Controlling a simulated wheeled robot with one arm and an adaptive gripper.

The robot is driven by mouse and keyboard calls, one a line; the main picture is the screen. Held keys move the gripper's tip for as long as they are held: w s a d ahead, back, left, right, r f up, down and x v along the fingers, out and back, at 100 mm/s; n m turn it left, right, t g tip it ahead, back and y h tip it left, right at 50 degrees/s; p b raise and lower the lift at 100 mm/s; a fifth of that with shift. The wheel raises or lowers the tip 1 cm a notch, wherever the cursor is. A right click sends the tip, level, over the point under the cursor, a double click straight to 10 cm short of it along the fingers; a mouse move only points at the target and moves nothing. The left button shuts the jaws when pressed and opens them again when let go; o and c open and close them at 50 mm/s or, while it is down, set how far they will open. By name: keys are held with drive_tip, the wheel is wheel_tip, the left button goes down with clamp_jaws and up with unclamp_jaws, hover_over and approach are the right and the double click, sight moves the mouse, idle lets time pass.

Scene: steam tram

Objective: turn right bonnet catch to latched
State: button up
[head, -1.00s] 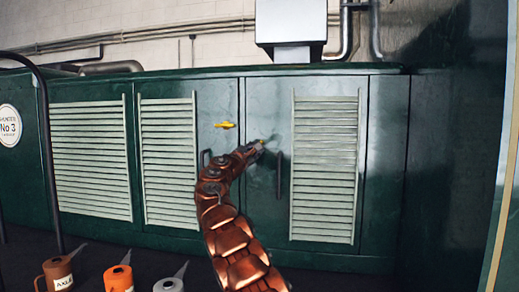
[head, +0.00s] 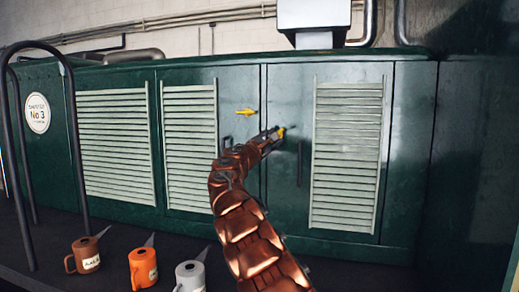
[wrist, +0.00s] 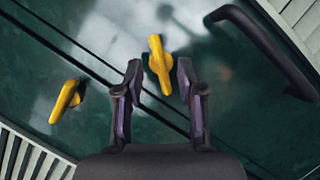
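The right bonnet catch (head: 281,132) is a small yellow lever on the right green door, just right of the seam, partly hidden by my gripper (head: 273,138) in the head view. In the wrist view, the right catch (wrist: 158,60) lies slantwise to the door seam. My open gripper (wrist: 160,75) has one fingertip on either side of its lower end, with visible gaps. I cannot tell how deep the fingertips reach. The left yellow catch (head: 246,112), left of the seam, lies level; it also shows in the wrist view (wrist: 66,101).
A dark door handle (head: 299,163) stands close right of the right catch; it also shows in the wrist view (wrist: 262,48). Pale louvres (head: 347,155) are further right. Brown (head: 86,254), orange (head: 143,268) and grey (head: 190,276) oil cans stand at lower left, near a dark rail (head: 72,130).

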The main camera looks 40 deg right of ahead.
drive_tip(key=v, duration=0.8)
drive_tip(key=shift+a+f, duration=0.2)
drive_tip(key=shift+a, duration=0.2)
